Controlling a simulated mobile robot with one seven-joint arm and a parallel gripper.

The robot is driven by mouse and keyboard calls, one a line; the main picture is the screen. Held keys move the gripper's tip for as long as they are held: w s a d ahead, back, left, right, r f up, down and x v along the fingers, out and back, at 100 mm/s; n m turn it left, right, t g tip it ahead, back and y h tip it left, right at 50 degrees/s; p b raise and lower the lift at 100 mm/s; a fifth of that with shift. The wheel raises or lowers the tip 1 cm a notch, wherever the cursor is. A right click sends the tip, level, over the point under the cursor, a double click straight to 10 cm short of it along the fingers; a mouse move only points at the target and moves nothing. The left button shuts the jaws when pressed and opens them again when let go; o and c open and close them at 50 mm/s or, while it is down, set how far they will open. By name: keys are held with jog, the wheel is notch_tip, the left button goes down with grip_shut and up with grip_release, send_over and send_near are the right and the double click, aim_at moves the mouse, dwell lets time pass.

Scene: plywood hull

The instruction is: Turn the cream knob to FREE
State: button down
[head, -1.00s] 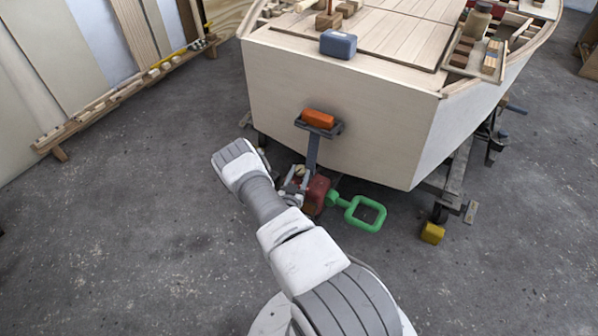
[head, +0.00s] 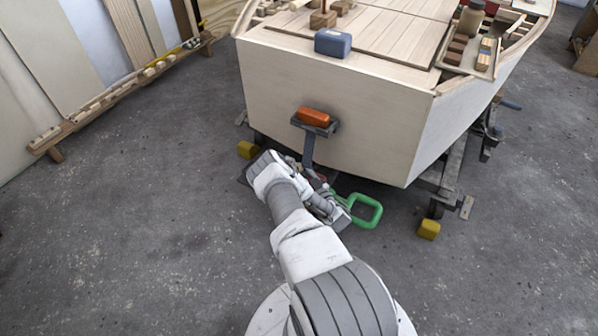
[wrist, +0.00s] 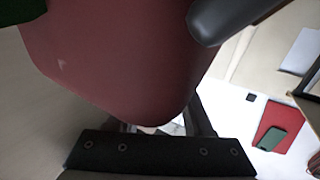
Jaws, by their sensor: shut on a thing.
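The dark red body (wrist: 120,55) fills much of the wrist view, very close to the camera. In the head view only slivers of it show behind my arm, below the grey bracket (head: 309,150). The cream knob cannot be made out in either current view, nor can any FREE marking. My gripper (wrist: 225,15) shows as a dark rounded finger at the top of the wrist view, against the red body. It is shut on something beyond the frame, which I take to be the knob. In the head view my wrist hides the grip.
A green square loop handle (head: 365,210) sticks out right of my wrist. An orange block (head: 314,117) rests on the bracket at the pale plywood hull (head: 350,85). Floor at left is clear.

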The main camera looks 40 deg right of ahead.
jog(key=shift+n+y, duration=0.3)
jog(key=shift+y, duration=0.1)
jog(key=shift+c, duration=1.5)
grip_release()
jog(key=s+p, duration=0.1)
jog(key=s, duration=0.3)
jog(key=s+p, duration=0.2)
jog(key=s, duration=0.3)
jog(key=shift+s+a+r, duration=0.15)
jog(key=s+p, duration=0.6)
jog(key=s, duration=0.2)
jog(key=shift+a, duration=0.2)
